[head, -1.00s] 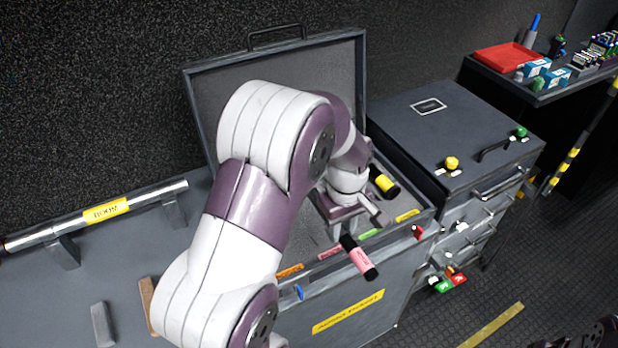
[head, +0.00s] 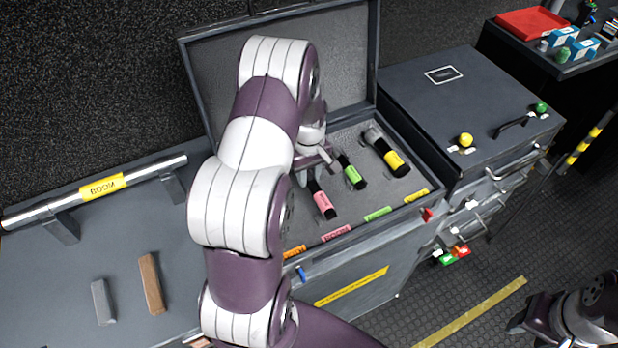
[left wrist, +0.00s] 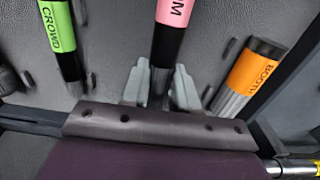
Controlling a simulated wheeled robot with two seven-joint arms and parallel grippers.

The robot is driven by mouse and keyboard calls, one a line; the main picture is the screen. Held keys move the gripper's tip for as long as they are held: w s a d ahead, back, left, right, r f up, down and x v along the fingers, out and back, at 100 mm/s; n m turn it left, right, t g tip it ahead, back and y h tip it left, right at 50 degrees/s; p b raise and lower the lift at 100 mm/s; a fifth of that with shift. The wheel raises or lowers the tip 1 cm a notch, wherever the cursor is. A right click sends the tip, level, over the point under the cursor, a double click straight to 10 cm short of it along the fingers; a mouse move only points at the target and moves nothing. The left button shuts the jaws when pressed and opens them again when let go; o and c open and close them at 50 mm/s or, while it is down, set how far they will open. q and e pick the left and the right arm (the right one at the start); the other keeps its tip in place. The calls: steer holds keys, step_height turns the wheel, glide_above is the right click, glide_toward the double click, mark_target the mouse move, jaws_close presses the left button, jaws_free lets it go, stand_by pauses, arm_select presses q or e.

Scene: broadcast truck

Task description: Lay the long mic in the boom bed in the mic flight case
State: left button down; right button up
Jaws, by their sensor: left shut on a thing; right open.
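The long mic with a pink band (head: 323,203) is inside the open mic flight case (head: 342,275), lined up with the pink label (head: 337,233) on its front rim. My left gripper (head: 308,178) is shut on the mic's dark body. In the left wrist view the fingers (left wrist: 160,88) stand either side of it, and its pink band (left wrist: 172,25) ends in the letter M. I cannot tell whether it touches the bed, as my arm and gripper hide part of it. My right gripper (head: 522,322) is open and empty at the lower right.
A green-banded mic (head: 352,172) and a yellow-banded mic (head: 386,152) lie in the case to the right. An orange-banded mic (left wrist: 250,75) shows in the left wrist view. The raised lid (head: 210,90) stands behind; a drawer cabinet (head: 470,95) adjoins on the right.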

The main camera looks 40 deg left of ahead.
mark_target(312, 178)
arm_select(q)
steer(key=shift+s+d+f, duration=0.1)
steer(key=shift+f, duration=1.25)
steer(key=c, duration=0.9)
jaws_free()
steer(key=shift+o, duration=0.2)
step_height(312, 178, up, 12)
steer(key=shift+f+b, duration=0.15)
steer(key=shift+b, duration=0.2)
steer(key=s+d+r+m, duration=0.1)
steer(key=s+d+m, duration=0.4)
steer(key=d, duration=0.3)
steer(key=s+d+r+m+t, duration=0.1)
steer(key=s+d+m, duration=0.5)
steer(key=d+m, duration=0.2)
steer(key=shift+s, duration=0.2)
